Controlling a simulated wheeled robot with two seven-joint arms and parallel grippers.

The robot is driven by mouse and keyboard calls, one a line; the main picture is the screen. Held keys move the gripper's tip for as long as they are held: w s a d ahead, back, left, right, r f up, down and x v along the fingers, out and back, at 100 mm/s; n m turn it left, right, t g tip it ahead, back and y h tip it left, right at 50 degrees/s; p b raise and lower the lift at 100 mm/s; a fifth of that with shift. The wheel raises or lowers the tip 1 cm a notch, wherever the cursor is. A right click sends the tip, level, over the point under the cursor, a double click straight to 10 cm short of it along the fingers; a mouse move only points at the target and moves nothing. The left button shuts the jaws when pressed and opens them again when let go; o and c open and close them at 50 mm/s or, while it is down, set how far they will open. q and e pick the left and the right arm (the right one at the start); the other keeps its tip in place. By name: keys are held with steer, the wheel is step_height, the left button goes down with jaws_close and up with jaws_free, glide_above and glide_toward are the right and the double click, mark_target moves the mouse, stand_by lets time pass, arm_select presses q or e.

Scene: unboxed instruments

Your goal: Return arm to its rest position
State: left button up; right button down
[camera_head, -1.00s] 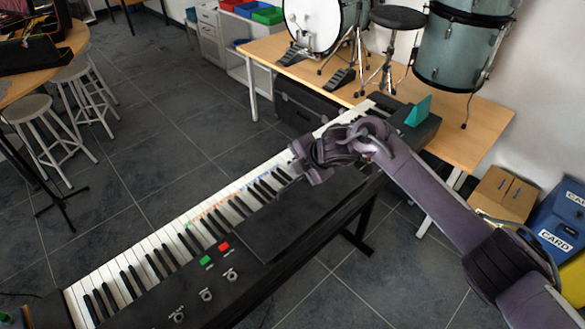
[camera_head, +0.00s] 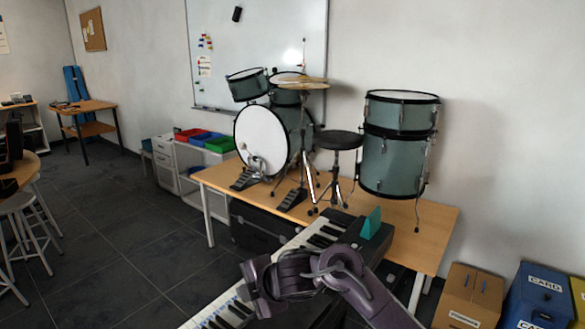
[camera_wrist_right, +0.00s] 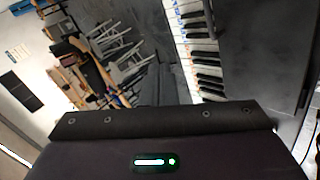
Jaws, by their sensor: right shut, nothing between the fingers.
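My right arm (camera_head: 345,285) comes in from the lower right in the head view, purple-grey and bent at the wrist. Its gripper (camera_head: 257,293) is over the keyboard, shut and empty. The keyboard (camera_head: 235,310) is black with white and black keys and runs from the bottom edge up to the right; the arm hides part of it. In the right wrist view its keys (camera_wrist_right: 197,45) and black body (camera_wrist_right: 265,50) lie beyond my dark gripper housing; the fingertips do not show there. My left gripper is in neither current view.
A teal wedge (camera_head: 371,224) stands at the keyboard's far end. Cardboard (camera_head: 470,295) and blue boxes (camera_head: 540,300) stand at the lower right. Floor at left is open.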

steer(key=s+d+f+m+g+h, duration=0.1)
steer(key=s+d+f+m+h, duration=0.45)
steer(key=s+d+m, duration=0.8)
steer(key=s+d+f+m+g+h, duration=0.2)
steer(key=s+d+f+m, duration=0.7)
steer(key=s+d, duration=0.65)
step_height(320, 180, down, 27)
steer(key=d, duration=0.1)
steer(key=s+d+f+g, duration=0.1)
steer(key=s+d+f, duration=0.1)
steer(key=s+f, duration=0.7)
steer(key=s+d+f+g, duration=0.1)
steer(key=s+f, duration=0.9)
steer(key=s, duration=0.1)
steer(key=shift+d+m, duration=0.35)
steer(key=shift+d, duration=0.05)
